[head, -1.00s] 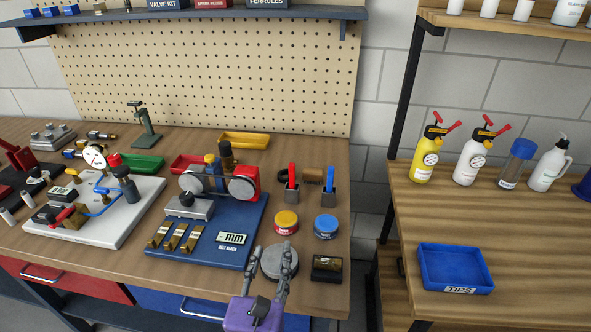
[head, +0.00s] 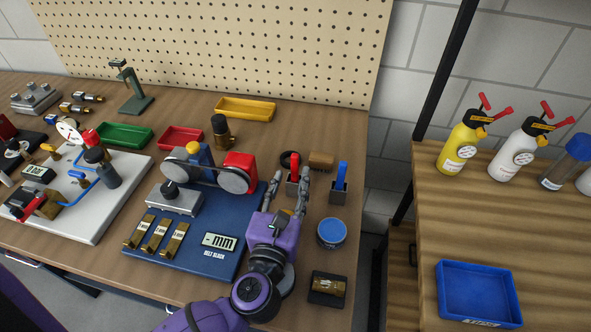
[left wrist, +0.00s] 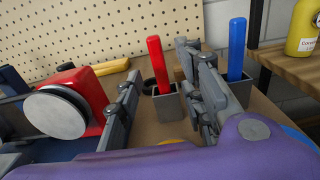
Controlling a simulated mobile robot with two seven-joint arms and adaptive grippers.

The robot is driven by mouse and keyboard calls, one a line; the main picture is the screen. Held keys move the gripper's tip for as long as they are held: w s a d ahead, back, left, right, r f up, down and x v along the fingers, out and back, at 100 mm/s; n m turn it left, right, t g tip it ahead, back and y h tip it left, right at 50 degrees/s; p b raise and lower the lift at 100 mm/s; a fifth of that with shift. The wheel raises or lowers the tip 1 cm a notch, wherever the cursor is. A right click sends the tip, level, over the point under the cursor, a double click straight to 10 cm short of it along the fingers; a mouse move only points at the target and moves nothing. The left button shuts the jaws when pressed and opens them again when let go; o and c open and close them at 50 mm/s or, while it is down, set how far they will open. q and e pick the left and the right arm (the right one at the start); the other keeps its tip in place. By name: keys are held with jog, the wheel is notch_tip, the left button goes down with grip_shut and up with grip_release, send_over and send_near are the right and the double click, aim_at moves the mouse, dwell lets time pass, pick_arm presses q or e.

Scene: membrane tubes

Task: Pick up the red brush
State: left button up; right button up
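The red brush (head: 294,173) stands upright in a small grey holder (head: 291,187) near the right end of the workbench. It also shows in the left wrist view (left wrist: 156,61), where its handle rises from the holder between my finger tips. My left gripper (head: 289,178) is open, with one finger on each side of the red brush and its holder. No contact with the brush shows. In the left wrist view the fingers (left wrist: 160,68) are spread wide and nothing is between them except the brush beyond. My right gripper is not in view.
A blue brush (head: 341,175) stands in a similar holder just right of my gripper. A blue-lidded jar (head: 331,233) and a dark block (head: 327,288) are nearby. A belt machine with a red block (head: 240,170) stands close on the left. A brown block (head: 321,160) lies behind.

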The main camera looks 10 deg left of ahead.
aim_at(294, 168)
pick_arm(q)
jog(key=w, duration=0.1)
jog(key=w+p, duration=0.1)
jog(key=w, duration=0.3)
jog(key=shift+r, duration=0.4)
jog(key=shift+w, duration=0.2)
jog(key=shift+f, duration=0.1)
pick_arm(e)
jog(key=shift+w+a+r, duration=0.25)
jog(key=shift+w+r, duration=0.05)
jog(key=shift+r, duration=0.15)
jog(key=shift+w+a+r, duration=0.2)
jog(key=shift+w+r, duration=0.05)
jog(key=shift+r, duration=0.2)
pick_arm(q)
jog(key=shift+s, duration=0.1)
jog(key=shift+c, duration=0.4)
grip_shut()
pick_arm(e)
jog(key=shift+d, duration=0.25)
